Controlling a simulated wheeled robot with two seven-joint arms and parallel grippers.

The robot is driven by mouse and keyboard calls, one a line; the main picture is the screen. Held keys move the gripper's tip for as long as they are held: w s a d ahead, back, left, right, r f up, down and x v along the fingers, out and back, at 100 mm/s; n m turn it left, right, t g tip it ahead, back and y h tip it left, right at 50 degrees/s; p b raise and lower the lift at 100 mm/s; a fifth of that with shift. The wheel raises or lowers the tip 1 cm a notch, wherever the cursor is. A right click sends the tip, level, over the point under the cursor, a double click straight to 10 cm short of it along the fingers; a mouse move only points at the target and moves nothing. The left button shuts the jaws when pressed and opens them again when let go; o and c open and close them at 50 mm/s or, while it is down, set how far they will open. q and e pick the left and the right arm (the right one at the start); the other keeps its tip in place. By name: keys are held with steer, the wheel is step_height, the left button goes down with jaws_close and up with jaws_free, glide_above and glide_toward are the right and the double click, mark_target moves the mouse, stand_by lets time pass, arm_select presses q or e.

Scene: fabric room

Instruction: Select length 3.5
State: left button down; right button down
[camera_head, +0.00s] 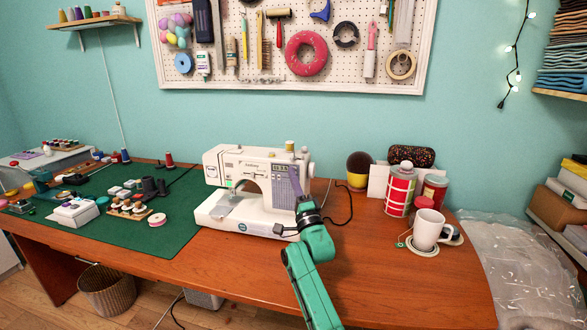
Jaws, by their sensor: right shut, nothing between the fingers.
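The white sewing machine (225,205) stands on the wooden table, with a small dark display near the top right of its front. Below the display is a striped, purplish panel on the machine's right column. My right gripper (301,199) is shut and empty. Its tip is at the right column of the machine, in front of the panel's right part; I cannot tell whether it touches. The length markings are too small to read, and the gripper hides part of the column. My left gripper is not in view.
A green cutting mat (110,234) with spools and small boxes covers the table's left. A white mug (428,230), a red and white tin (400,192) and other containers stand at the right. The table (400,290) is bare at the front right.

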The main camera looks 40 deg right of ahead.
steer(key=s+a+p, duration=0.1)
steer(key=a, duration=0.1)
steer(key=s+a+p, duration=0.1)
steer(key=a+p, duration=0.1)
steer(key=shift+s, duration=0.35)
stand_by(0.3)
